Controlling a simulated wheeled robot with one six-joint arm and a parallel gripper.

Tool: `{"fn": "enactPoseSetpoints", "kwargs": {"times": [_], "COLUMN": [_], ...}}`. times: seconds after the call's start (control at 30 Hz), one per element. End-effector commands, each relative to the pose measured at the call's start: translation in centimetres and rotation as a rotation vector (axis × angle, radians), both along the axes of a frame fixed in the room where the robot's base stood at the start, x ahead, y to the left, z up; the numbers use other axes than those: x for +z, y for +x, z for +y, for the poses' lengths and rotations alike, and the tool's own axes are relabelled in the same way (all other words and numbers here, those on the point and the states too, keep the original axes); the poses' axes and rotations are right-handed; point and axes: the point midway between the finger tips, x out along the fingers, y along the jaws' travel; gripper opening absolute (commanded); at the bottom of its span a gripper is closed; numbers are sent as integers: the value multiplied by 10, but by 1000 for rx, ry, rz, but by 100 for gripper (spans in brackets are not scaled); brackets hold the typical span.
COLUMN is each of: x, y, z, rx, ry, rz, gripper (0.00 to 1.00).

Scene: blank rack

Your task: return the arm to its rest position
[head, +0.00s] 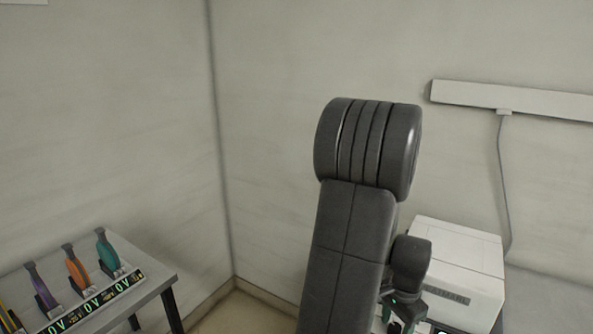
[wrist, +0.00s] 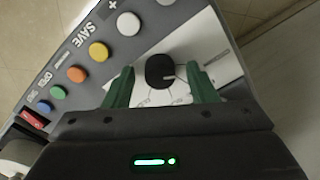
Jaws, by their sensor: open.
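My gripper (wrist: 160,88) shows in the wrist view with its two green fingers spread apart, open and empty. Beyond the fingers is a black round knob (wrist: 160,70) on a white dial plate (wrist: 185,45); I cannot tell whether the fingers touch it. In the head view my dark grey arm (head: 350,245) stands raised in the middle, and my gripper is mostly hidden behind it at the lower right.
A white box-shaped device (head: 460,260) stands at the right behind my arm. A grey panel with coloured buttons (wrist: 77,75) lies left of the knob. A table (head: 150,290) at the lower left holds several coloured tools (head: 107,252). A wall rail (head: 520,100) with a cable is at the right.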

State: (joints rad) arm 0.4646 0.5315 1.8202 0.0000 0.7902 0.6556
Motion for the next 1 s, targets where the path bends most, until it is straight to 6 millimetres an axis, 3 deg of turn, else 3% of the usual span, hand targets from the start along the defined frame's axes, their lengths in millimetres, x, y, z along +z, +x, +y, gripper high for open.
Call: {"fn": "enactPoseSetpoints", "kwargs": {"times": [0.3,0.67,1.0], "x": [15,16,22], "y": [0,0,-4], "z": [0,0,28], "rx": [-43,-40,25], "ry": [0,0,10], "rz": [0,0,-9], "gripper": [52,52,52]}}
